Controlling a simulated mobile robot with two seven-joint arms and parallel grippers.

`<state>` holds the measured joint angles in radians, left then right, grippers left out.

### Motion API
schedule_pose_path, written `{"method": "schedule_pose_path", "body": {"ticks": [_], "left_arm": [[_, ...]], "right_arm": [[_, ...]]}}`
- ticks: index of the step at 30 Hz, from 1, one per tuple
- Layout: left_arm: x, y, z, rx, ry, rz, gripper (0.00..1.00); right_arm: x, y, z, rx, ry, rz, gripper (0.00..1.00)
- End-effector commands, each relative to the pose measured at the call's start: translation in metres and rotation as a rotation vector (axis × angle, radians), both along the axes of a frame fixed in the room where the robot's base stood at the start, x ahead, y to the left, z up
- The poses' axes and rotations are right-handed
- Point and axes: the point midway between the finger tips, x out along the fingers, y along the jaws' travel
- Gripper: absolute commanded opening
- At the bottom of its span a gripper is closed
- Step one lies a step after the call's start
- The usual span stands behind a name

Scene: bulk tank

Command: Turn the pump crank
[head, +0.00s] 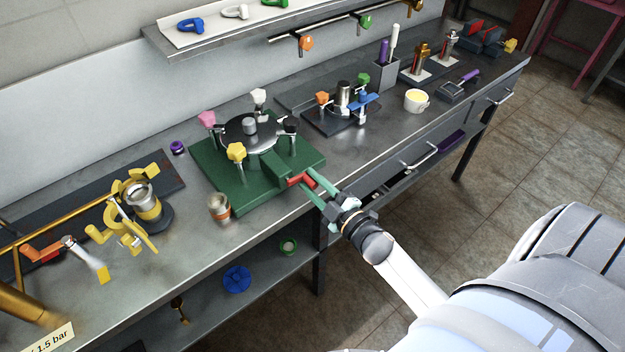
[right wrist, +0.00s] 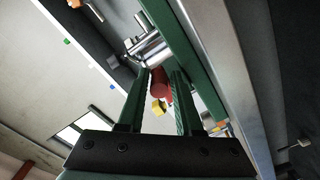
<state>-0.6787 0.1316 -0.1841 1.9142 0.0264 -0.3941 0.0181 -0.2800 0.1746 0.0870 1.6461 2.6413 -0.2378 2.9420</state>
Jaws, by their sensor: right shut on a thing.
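A red handle (head: 298,181) sticks out at the front right of the green base plate (head: 225,200), beside a green block on it. It looks like the pump crank's grip. My right gripper (head: 309,181) reaches in from the lower right, its green fingers shut on this handle. In the right wrist view the red handle (right wrist: 160,82) shows between the two fingers, near their tips. The plate also carries a round dark lid (head: 250,130) with pink, white, black and yellow knobs around it. My left gripper is not in view.
Yellow clamp parts and a steel cup (head: 142,197) stand on the bench to the left. A small copper-coloured cup (head: 219,208) stands near the plate's front left. A fixture with coloured knobs (head: 343,100) and a white cup (head: 416,100) stand to the right. A drawer handle (head: 420,158) juts from the bench front.

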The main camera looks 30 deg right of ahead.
Motion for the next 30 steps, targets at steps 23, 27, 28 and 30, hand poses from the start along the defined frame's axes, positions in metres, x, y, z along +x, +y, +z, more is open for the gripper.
{"method": "schedule_pose_path", "body": {"ticks": [23, 27, 28, 30], "left_arm": [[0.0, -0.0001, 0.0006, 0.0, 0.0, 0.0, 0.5], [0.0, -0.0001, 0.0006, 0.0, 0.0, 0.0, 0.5], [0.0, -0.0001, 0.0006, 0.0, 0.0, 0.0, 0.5], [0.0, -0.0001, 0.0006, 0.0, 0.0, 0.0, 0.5]], "right_arm": [[0.0029, 0.0022, 0.0033, 0.148, -0.01, 0.006, 0.0], [0.0029, 0.0019, 0.0036, 0.147, -0.011, 0.005, 0.4], [0.0028, 0.0017, 0.0033, 0.147, -0.009, 0.005, 0.43], [0.0025, 0.0017, 0.0023, 0.146, -0.007, 0.004, 0.51]]}}
